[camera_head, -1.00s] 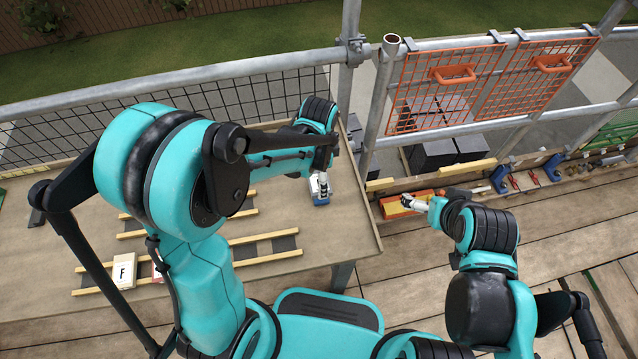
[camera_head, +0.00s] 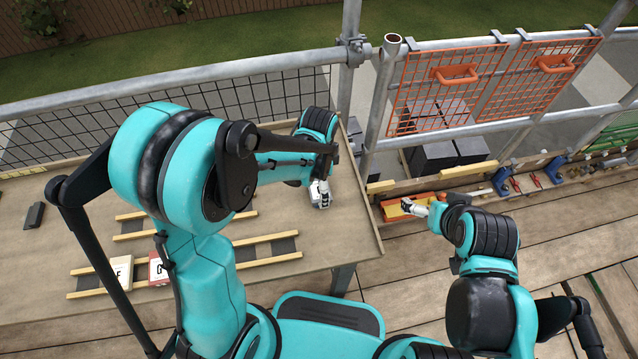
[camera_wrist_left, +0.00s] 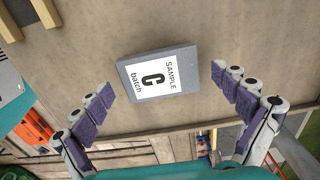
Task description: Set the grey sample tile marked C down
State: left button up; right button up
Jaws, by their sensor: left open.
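The grey sample tile marked C (camera_wrist_left: 160,76) lies face up on the wooden table, with a white label reading SAMPLE C batch, in the left wrist view. My left gripper (camera_wrist_left: 165,88) is open, its two fingers apart on either side of the tile's near end. Bare table shows between the right finger and the tile; the left finger is close to its edge. In the head view my left gripper (camera_head: 321,194) is at the table's right part, and the tile cannot be made out there. My right gripper (camera_head: 410,207) is by an orange-yellow tray, too small to read.
Tiles marked F (camera_head: 122,271) and G (camera_head: 158,270) lie on wooden battens (camera_head: 268,247) at the table's left. A dark block (camera_head: 34,215) lies at the far left. Mesh railing (camera_head: 255,98) runs behind the table. The orange-yellow tray (camera_head: 423,200) stands beyond its right edge.

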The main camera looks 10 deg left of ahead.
pick_arm(q)
notch_tip(320, 180, up, 12)
jog(key=p, duration=0.4)
jog(key=s+a+r+n+t, duration=0.7)
jog(key=s+a+r+n, duration=0.1)
jog(key=n, duration=0.5)
jog(key=shift+s+a+p, duration=0.3)
jog(key=shift+s+a, duration=0.05)
jog(key=shift+s, duration=0.55)
jog(key=shift+f, duration=0.1)
